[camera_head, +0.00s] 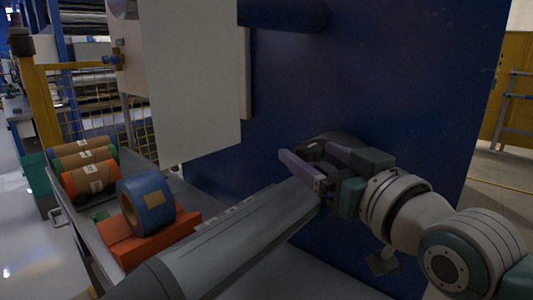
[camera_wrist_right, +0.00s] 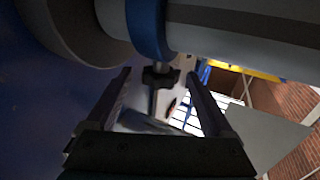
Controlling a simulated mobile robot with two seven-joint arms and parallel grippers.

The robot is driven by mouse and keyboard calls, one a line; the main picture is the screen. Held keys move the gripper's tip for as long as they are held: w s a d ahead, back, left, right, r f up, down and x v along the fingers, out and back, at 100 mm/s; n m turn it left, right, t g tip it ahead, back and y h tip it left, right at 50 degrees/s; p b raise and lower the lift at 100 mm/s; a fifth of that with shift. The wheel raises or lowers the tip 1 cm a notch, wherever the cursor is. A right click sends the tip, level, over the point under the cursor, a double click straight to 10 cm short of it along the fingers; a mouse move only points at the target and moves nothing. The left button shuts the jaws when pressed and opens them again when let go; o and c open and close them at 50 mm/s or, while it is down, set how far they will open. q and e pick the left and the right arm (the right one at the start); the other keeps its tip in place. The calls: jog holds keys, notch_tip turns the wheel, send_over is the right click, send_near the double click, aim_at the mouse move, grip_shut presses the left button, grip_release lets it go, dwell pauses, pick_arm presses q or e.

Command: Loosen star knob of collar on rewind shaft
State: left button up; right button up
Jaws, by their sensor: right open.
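The rewind shaft (camera_head: 235,235) is a thick grey cylinder running from the lower left toward a blue machine wall in the head view. The shaft (camera_wrist_right: 240,22) also crosses the top of the right wrist view. A blue collar (camera_wrist_right: 147,28) sits around it there. A small dark star knob (camera_wrist_right: 160,77) sticks out from the collar on a short stem. My right gripper (camera_head: 306,151) is by the wall end of the shaft. In the wrist view its open fingers (camera_wrist_right: 158,74) lie on either side of the knob, with gaps visible. The gripper and arm hide the knob in the head view.
The blue machine wall (camera_head: 400,80) stands close behind my right gripper. A pale hanging sheet (camera_head: 190,75) is above the shaft. A blue roll (camera_head: 146,203) on an orange block (camera_head: 130,250) and several orange and green rolls (camera_head: 85,165) lie at left.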

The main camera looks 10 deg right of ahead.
jog(key=shift+x, duration=0.95)
jog(key=shift+c, duration=0.2)
grip_shut()
